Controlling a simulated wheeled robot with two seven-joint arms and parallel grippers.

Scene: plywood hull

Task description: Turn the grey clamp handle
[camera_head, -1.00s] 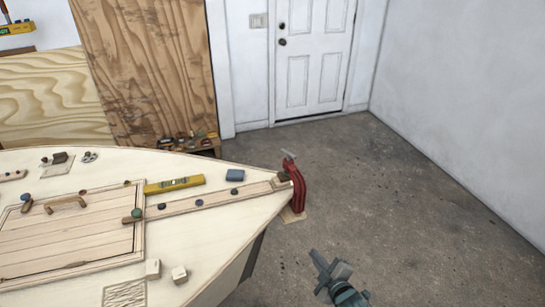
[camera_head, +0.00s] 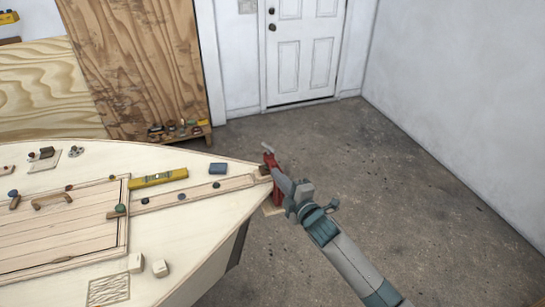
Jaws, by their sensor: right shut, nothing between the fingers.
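A red clamp (camera_head: 271,160) grips the pointed right end of the plywood hull (camera_head: 205,228). Its grey handle (camera_head: 267,147) shows as a small light bar at the clamp's top. My right gripper (camera_head: 281,180) reaches in from the lower right and is shut and empty. Its fingertips are in front of the clamp's body, a little below the grey handle, and hide part of the clamp. I cannot tell whether they touch it. My left gripper is out of view.
On the deck are a yellow level (camera_head: 158,178), a blue block (camera_head: 218,168), a long wooden strip (camera_head: 190,195) and two small pale blocks (camera_head: 160,268). Plywood sheets (camera_head: 140,70) lean on the back wall. The floor (camera_head: 400,190) to the right is clear.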

